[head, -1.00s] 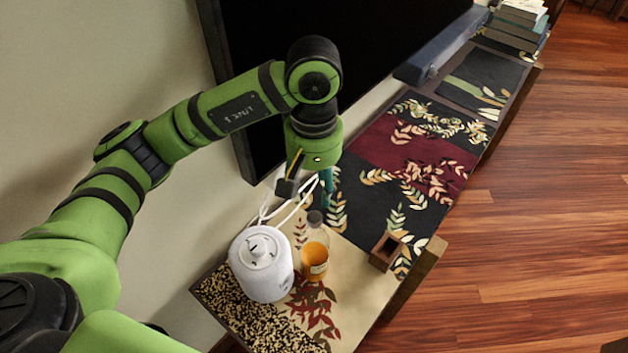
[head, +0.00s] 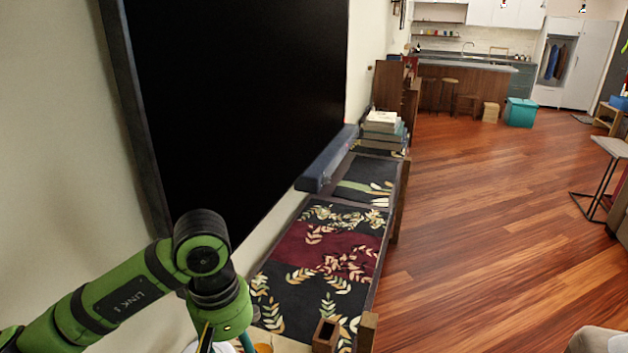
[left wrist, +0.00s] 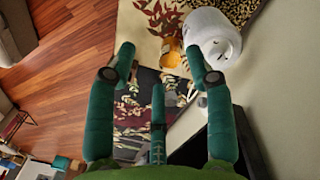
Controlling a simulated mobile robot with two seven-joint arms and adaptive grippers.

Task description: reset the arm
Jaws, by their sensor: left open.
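My green left arm (head: 120,300) comes in from the lower left of the head view, beside the black screen, with its wrist bent down. Its gripper is mostly cut off by the bottom edge there. In the left wrist view my left gripper (left wrist: 160,55) has its dark green fingers spread wide, with nothing between them. My right gripper is not in view.
A large black screen (head: 240,100) stands along the wall behind the long, patterned low cabinet (head: 325,250). A small wooden box (head: 325,335) sits near its front edge. Books (head: 383,122) are stacked farther along. Wooden floor (head: 480,230) lies open to the right.

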